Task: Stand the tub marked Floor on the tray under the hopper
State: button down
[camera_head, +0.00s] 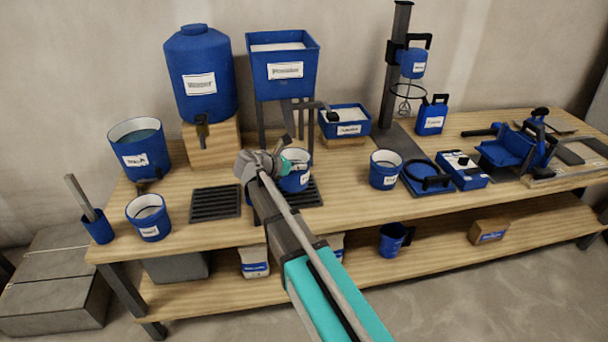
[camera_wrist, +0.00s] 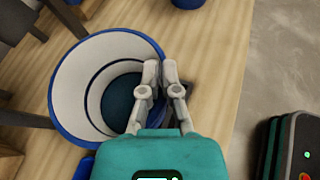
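A blue tub (camera_head: 292,183) with a white inside is below the hopper marked Powder (camera_head: 284,72), at the black slatted tray (camera_head: 312,196). My arm hides part of it and its label is too small to read. I cannot tell if its base touches the tray. In the wrist view the tub (camera_wrist: 75,85) is open-topped, with a dark bottom. My gripper (camera_head: 262,163) is at the tub's near left side. In the wrist view its fingers (camera_wrist: 160,72) are close together on either side of the tub's rim and appear shut on it.
A second slatted tray (camera_head: 215,202) lies empty below the water tank (camera_head: 200,75). Other blue tubs stand at the left (camera_head: 149,218) and right (camera_head: 385,169). A scoop bin (camera_head: 345,122) is right of the hopper. The hopper's legs stand close behind the tub.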

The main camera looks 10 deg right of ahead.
aim_at(294, 173)
jog(key=shift+w+d+f+b, duration=0.1)
jog(key=shift+w+f+b, duration=0.3)
jog(key=shift+f+b, duration=1.4)
jog(key=shift+f, duration=0.25)
jog(key=c, duration=0.8)
grip_release()
jog(key=shift+s+r, duration=0.1)
jog(key=shift+r, duration=0.15)
jog(key=p+v, duration=0.4)
jog(key=v, duration=0.8)
jog(key=shift+p, duration=0.3)
